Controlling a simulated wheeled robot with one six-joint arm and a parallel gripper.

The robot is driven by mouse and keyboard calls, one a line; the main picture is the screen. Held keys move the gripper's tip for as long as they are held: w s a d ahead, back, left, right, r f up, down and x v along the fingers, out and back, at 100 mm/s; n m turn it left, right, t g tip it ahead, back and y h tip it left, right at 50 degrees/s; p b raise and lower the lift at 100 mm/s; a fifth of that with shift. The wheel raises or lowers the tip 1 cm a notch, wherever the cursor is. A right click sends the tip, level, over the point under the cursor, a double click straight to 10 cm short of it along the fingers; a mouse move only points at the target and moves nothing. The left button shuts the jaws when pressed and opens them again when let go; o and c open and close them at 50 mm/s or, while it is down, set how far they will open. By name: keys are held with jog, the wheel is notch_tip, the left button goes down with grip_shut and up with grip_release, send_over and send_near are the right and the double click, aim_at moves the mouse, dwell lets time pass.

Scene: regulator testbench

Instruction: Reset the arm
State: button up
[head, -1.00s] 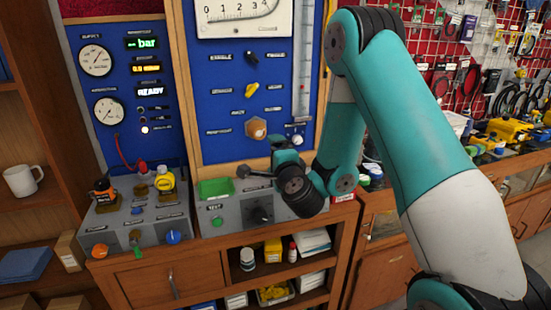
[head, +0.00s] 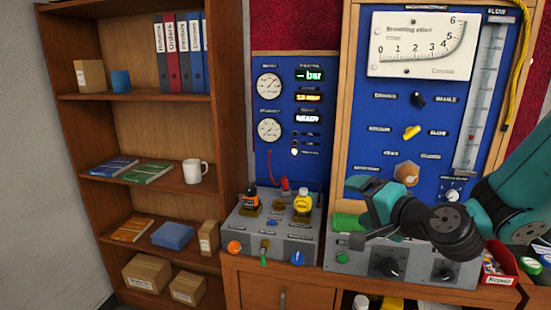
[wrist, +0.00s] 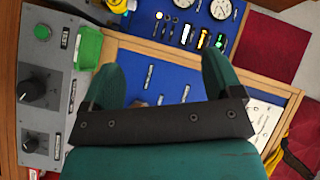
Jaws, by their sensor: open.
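My arm reaches in from the right in the head view, bent low in front of the blue test panel (head: 375,150). My gripper (head: 358,208) is at its end, pointing left, above the grey control box (head: 347,264). In the wrist view my gripper (wrist: 162,80) has its two teal fingers spread well apart, with nothing between them. The blue panel shows behind the fingers.
A green tray (head: 345,222) sits on the control box close to my gripper. A grey box with fittings (head: 275,243) stands left of it. A wooden shelf (head: 155,97) holds binders, books, boxes and a white mug (head: 195,170). A red tray (head: 500,279) is at the right.

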jog(key=s+a+n+g+y, duration=0.2)
jog(key=s+a+n+g, duration=0.35)
jog(key=s+n, duration=0.2)
jog(key=s+d+n+g+h, duration=0.2)
jog(key=s+n+g, duration=0.6)
jog(key=s, duration=1.1)
jog(key=h+b, duration=0.1)
jog(key=h, duration=0.1)
jog(key=shift+s+d+r+h, duration=0.15)
jog(key=shift+s+h, duration=0.15)
jog(key=shift+s, duration=0.1)
